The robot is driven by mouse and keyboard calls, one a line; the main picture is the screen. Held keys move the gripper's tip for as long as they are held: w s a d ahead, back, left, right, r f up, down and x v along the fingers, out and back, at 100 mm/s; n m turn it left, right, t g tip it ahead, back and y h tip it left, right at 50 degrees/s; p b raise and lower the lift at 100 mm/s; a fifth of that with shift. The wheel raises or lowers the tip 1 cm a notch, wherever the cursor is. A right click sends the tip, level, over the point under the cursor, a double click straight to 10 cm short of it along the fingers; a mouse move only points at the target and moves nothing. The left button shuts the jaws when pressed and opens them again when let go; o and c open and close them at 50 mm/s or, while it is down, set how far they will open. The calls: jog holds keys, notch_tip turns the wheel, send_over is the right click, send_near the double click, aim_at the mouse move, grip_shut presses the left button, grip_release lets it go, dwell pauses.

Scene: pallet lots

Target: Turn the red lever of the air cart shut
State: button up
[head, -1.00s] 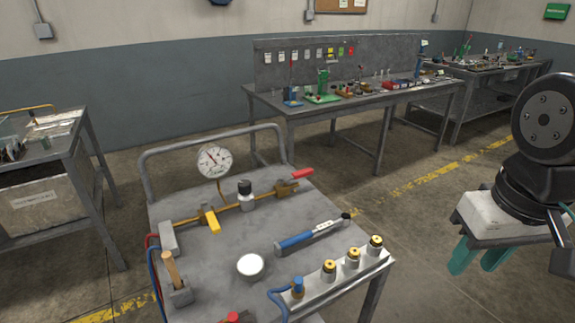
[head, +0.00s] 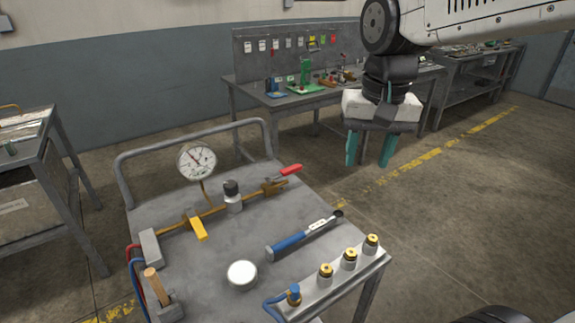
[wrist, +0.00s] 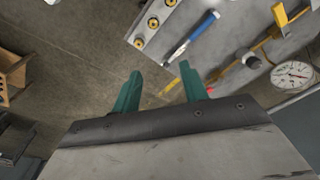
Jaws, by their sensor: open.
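The air cart (head: 215,255) has a grey top with a brass pipe along its far side. The red lever (head: 291,169) is at the pipe's right end, on a brass valve (head: 272,186). It points right and slightly up in the head view, roughly in line with the pipe.
On the cart stand a pressure gauge (head: 196,161), a yellow lever (head: 198,228), a black-capped fitting (head: 232,195), a blue-handled tool (head: 303,236), a white round dish (head: 242,273) and several brass couplings (head: 349,258). A grey tube rail (head: 190,133) borders the back. A workbench (head: 300,98) stands behind.

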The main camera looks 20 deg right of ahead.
jog(key=w+f+m, duration=0.2)
jog(key=w+m, duration=0.2)
jog(key=w, duration=1)
jog(key=m+g, duration=0.1)
jog(key=m, duration=0.5)
send_over(292, 168)
notch_tip(292, 168, down, 15)
jog(key=shift+f, duration=0.1)
jog(key=shift+m, duration=0.3)
notch_tip(292, 168, down, 8)
jog(key=shift+w+r, duration=0.1)
jog(key=shift+r, duration=0.15)
jog(key=shift+f, duration=0.25)
grip_shut()
